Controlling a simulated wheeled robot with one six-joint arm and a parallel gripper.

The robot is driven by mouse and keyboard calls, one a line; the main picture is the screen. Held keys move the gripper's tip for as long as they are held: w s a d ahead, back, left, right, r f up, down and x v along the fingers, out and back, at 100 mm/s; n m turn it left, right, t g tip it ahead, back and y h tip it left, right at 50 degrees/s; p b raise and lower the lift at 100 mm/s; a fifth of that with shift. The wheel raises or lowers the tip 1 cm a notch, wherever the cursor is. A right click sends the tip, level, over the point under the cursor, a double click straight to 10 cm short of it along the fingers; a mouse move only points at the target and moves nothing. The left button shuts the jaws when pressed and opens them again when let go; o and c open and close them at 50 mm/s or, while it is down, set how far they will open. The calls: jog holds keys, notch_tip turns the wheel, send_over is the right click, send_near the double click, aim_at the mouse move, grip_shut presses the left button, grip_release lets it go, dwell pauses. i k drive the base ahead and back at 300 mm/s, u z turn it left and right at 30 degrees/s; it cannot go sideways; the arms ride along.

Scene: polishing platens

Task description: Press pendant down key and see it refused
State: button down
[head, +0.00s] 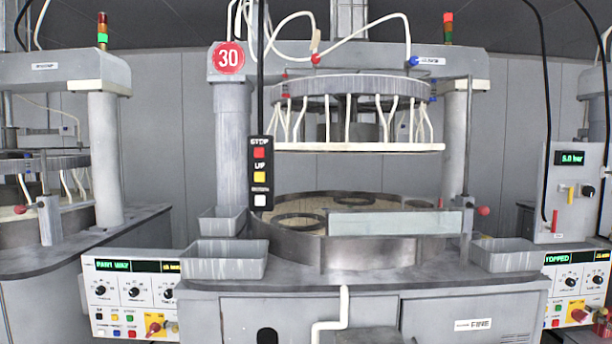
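A black pendant (270,185) hangs upright on a dark cable in front of the machine marked 30. It has a red key (259,153) under the label STOP, a yellow key (260,177) under UP, and a white key (260,200) under a label too small to read surely. The upper platen (350,87) hangs raised, with a clear gap above the lower platen basin (370,252). A left panel display (112,265) appears to read PART WAY in green. My gripper is not in view.
Grey trays (224,267) stand on the machine's ledge at left and right. A clear guard (395,223) stands at the basin's front. A white pipe (344,305) sticks out below. The right panel (562,258) partly reads STOPPED. Stack lights (448,28) show red on the right column, green on the left machine.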

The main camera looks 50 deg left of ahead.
aim_at(259, 200)
jog(key=i, duration=0.75)
jog(key=u, duration=2.6)
jog(key=i, duration=0.5)
jog(key=u, duration=0.1)
